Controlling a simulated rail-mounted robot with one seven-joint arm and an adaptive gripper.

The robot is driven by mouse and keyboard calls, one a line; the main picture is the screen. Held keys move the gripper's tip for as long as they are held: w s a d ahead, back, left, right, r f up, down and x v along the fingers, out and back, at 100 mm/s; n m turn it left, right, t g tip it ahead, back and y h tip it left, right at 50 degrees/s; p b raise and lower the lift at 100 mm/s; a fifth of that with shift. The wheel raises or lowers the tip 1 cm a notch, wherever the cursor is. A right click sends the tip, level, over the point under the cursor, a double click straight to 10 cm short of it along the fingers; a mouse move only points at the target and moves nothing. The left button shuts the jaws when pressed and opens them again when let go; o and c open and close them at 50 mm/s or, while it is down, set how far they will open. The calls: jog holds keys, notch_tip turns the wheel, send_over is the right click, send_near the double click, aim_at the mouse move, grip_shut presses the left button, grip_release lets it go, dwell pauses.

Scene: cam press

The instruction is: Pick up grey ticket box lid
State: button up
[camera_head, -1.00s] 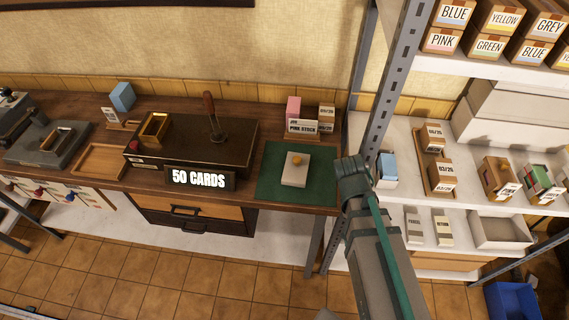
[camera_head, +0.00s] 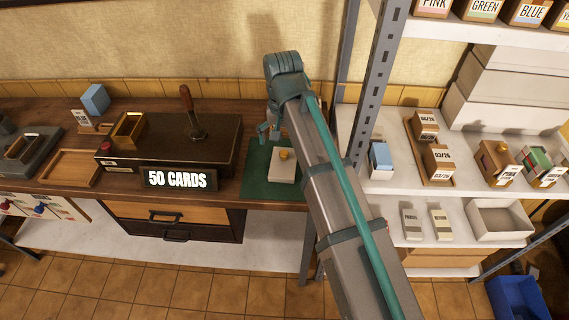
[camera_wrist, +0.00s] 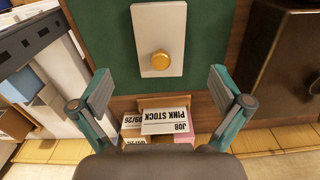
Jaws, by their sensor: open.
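The grey ticket box lid (camera_head: 284,173) is a pale slab with a round brass-yellow knob (camera_head: 283,154). It lies on the green mat (camera_head: 256,182) at the right end of the wooden bench. In the wrist view the lid (camera_wrist: 159,25) is at the top centre, its knob (camera_wrist: 160,61) towards the fingers. My gripper (camera_head: 269,131) is open and empty, above the back part of the mat. In the wrist view my gripper (camera_wrist: 159,88) has its fingers spread wide, with the knob beyond them and roughly centred between them. I see no contact.
A dark press with a lever and a "50 CARDS" sign (camera_head: 180,179) stands left of the mat. A pink stock holder (camera_wrist: 167,122) with labelled boxes is below the lid in the wrist view. A metal shelf rack (camera_head: 377,80) stands to the right.

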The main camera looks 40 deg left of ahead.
aim_at(283, 166)
jog(key=shift+f+p, duration=1.15)
jog(key=shift+f, duration=3.65)
jog(key=c, duration=1)
jog(key=shift+c, duration=0.2)
jog(key=shift+r, duration=0.15)
